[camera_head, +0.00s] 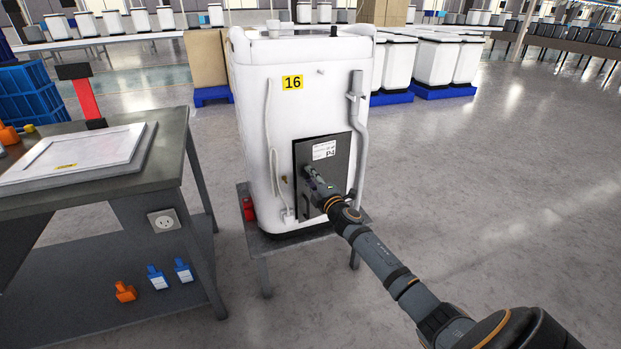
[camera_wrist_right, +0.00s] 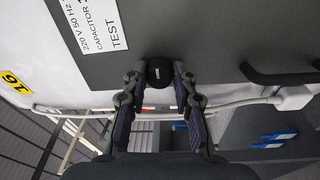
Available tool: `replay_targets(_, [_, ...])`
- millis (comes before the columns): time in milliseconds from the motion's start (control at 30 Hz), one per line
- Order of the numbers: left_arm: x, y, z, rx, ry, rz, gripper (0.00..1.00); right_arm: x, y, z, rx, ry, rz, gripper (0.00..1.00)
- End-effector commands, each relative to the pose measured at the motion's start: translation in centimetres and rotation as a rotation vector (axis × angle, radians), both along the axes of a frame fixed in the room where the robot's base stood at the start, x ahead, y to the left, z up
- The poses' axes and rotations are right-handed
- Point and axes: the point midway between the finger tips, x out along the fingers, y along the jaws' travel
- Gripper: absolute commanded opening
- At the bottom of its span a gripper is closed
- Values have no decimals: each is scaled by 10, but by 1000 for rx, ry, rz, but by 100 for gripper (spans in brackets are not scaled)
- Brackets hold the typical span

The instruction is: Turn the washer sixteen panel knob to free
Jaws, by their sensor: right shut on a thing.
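The white washer (camera_head: 300,85) with the yellow tag 16 (camera_head: 292,82) stands on a low grey stand. A dark grey panel (camera_head: 340,165) with a white label is on its side. The wrist view also shows the panel (camera_wrist_right: 225,40), its label (camera_wrist_right: 110,25) and a black round knob (camera_wrist_right: 159,72) with a short white mark. My right gripper (camera_wrist_right: 158,77) is shut on the knob, one finger on each side. In the head view my right gripper (camera_head: 309,175) is against the panel and hides the knob. My left gripper is not in view.
A grey workbench (camera_head: 165,170) with a white panel (camera_head: 75,155) on top stands at the left. A white hose (camera_head: 361,130) runs down the washer's side. A black handle (camera_wrist_right: 280,75) sits on the panel beside the knob. Floor at the right is clear.

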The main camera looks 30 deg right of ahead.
Motion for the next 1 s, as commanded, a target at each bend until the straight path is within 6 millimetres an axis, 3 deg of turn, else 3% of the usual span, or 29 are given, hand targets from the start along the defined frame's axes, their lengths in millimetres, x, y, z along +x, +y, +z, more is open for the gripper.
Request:
replay_targets(167, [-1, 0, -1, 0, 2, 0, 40, 0, 0, -1, -1, 1, 1, 0])
replay_targets(200, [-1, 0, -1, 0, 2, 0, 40, 0, 0, -1, -1, 1, 0, 31])
replay_targets(333, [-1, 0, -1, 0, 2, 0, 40, 0, 0, -1, 0, 1, 0, 49])
replay_targets(767, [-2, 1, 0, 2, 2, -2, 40, -8, 0, -2, -3, 4, 0, 50])
replay_targets(900, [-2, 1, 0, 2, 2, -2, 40, -26, 3, -3, -5, 3, 2, 50])
replay_targets(1000, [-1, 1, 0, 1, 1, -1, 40, -52, 6, -5, -10, 5, 4, 50])
